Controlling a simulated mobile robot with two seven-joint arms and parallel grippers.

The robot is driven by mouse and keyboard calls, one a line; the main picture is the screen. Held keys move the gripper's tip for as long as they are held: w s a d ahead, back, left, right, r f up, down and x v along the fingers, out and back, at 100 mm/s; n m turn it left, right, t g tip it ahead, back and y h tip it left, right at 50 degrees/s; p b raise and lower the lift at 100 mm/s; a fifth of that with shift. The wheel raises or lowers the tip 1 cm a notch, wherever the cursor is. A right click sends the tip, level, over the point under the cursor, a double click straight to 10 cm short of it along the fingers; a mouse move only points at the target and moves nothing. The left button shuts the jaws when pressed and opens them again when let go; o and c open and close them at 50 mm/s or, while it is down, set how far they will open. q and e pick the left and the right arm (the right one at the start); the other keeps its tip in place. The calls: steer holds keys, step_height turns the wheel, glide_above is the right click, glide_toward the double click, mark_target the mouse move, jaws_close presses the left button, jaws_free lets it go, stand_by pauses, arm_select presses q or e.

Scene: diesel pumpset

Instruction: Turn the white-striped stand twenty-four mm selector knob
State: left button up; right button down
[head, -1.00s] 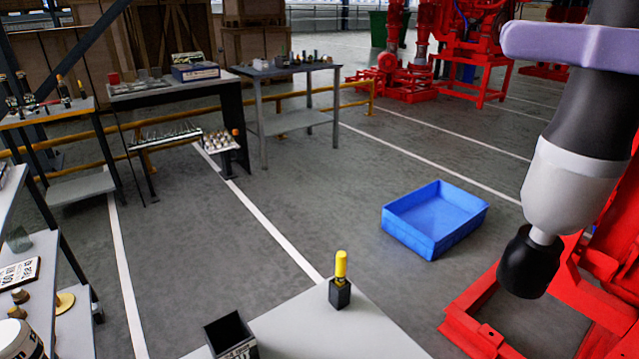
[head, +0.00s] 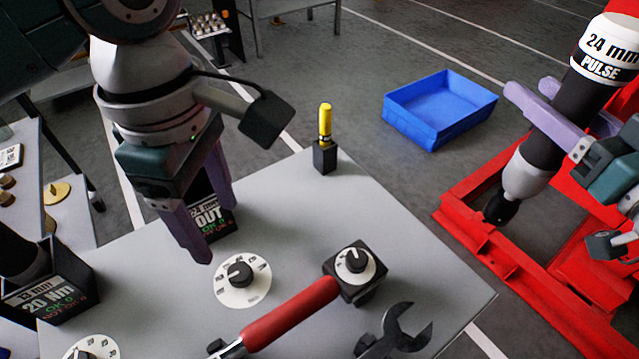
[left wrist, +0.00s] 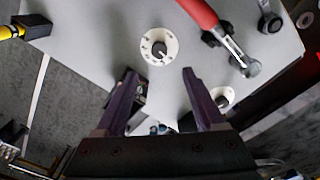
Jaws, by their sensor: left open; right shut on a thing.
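A black selector knob (head: 239,272) with a white pointer stripe sits on a round white dial (head: 225,292) on the grey table, in front of a dark stand box (head: 221,219) marked 24 mm OUT. The knob (left wrist: 159,48) also shows ahead of the fingertips in the left wrist view. My left gripper (head: 214,232) is open and empty, its purple fingers pointing down behind and left of the dial, apart from the knob. My right gripper (head: 530,90) is shut on a black and white tool (head: 537,158) labelled 24 mm PULSE, held off the table at right.
A second knob on a black box (head: 355,262) stands to the right. A red-handled wrench (head: 290,315) lies in front of the dial, with an open-end wrench (head: 400,330) beside it. A 13 mm 20 Nm box (head: 50,292) stands left. A yellow-topped tool (head: 325,135) stands behind.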

mark_target(238, 273)
arm_select(q)
step_height(238, 273, down, 12)
steer(key=b, duration=0.4)
steer(key=shift+r, duration=0.1)
jaws_close()
stand_by(0.5)
